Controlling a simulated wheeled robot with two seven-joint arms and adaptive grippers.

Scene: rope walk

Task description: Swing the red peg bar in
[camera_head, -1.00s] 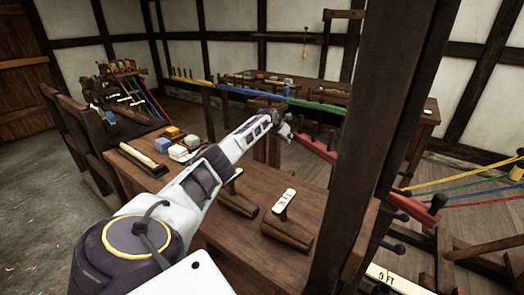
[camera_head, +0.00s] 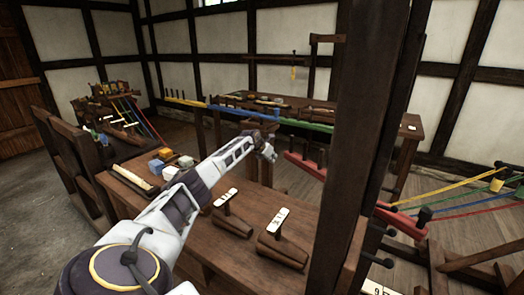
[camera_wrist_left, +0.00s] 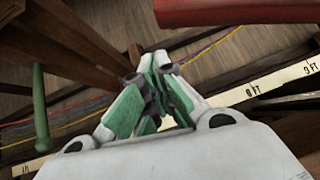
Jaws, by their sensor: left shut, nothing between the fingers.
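The red peg bar (camera_head: 306,166) slants from beside my left gripper down to the right, passing behind a dark upright post. Dark pegs stand on it, and its right end (camera_head: 405,218) shows past the post. A red bar (camera_wrist_left: 240,12) also crosses the top right of the left wrist view. My left gripper (camera_head: 270,154) is close to the left end of the bar, and I cannot tell whether they touch. In the left wrist view its green-padded fingers (camera_wrist_left: 160,70) are shut and empty, apart from the red bar there. My right gripper is out of view.
A thick dark post (camera_head: 350,130) stands right of my left gripper. Below my arm is a wooden bench (camera_head: 195,245) with labelled blocks. Yellow, blue and green bars (camera_head: 245,113) run behind. Coloured cords (camera_head: 455,190) stretch at the right. A green peg (camera_wrist_left: 39,110) stands left in the wrist view.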

